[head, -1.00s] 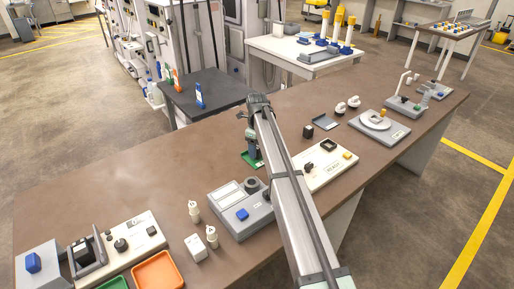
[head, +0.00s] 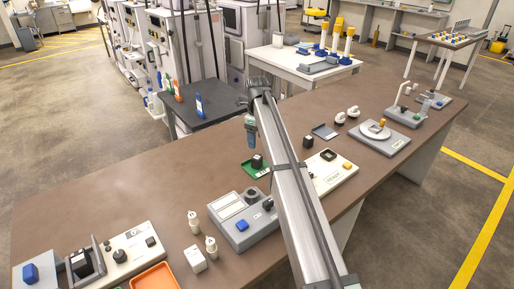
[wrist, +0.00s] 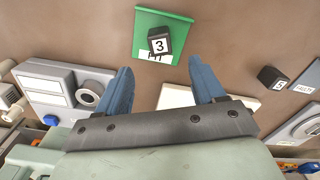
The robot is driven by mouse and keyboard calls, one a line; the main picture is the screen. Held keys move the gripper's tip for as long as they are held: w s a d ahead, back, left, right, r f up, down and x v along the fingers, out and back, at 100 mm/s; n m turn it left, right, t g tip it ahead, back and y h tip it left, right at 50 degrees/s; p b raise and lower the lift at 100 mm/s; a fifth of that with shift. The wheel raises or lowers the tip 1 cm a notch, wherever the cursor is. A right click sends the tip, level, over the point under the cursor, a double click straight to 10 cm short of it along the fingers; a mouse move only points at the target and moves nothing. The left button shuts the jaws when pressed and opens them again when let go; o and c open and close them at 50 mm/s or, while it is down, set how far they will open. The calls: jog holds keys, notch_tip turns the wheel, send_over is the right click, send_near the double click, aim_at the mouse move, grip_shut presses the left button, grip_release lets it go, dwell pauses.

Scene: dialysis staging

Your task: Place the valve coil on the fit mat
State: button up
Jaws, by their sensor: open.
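The valve coil appears to be the small black block (head: 257,160) with a white label. It sits on the green fit mat (head: 248,172). My gripper (head: 250,132) is above the mat and clear of the block. In the wrist view its two blue fingers (wrist: 163,84) are spread wide, with nothing between them. The block lies beyond the fingertips.
Another black block (head: 305,140), marked "5" in the wrist view (wrist: 271,77), stands right of the mat beside a grey tray (head: 325,131). A grey instrument (head: 243,221) is in front and a cream board (head: 333,172) is at right. The brown table is clear left of the mat.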

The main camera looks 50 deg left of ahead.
jog(key=shift+r, duration=1.2)
jog(key=shift+w, duration=0.1)
